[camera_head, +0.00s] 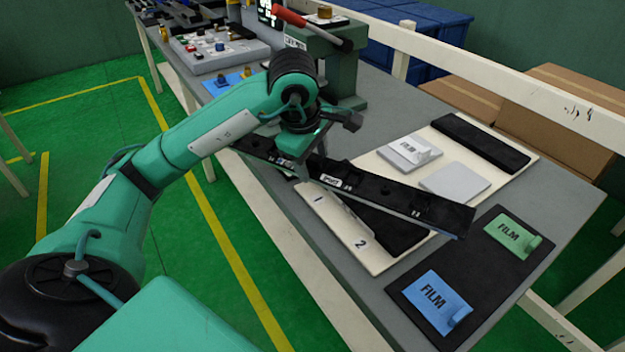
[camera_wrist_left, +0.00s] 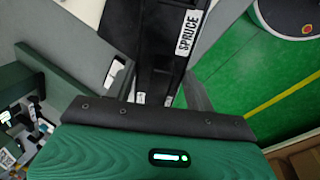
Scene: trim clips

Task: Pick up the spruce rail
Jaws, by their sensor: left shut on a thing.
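The spruce rail (camera_head: 395,198) is a long black bar with a small white label. It lies slantwise across the head view, over the cream board (camera_head: 378,261), and appears raised above it. My left gripper (camera_head: 303,158) is shut on the rail, left of its middle; the arm hides part of the grip. In the left wrist view the rail (camera_wrist_left: 160,50) runs away between my fingers, and its label reads SPRUCE. My right gripper is in neither view.
The cream board has slots marked 1 and 2, with black strips (camera_head: 480,143) and pale pads (camera_head: 455,181). A dark mat (camera_head: 480,262) with blue (camera_head: 438,302) and green (camera_head: 512,235) film pieces lies at the right.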

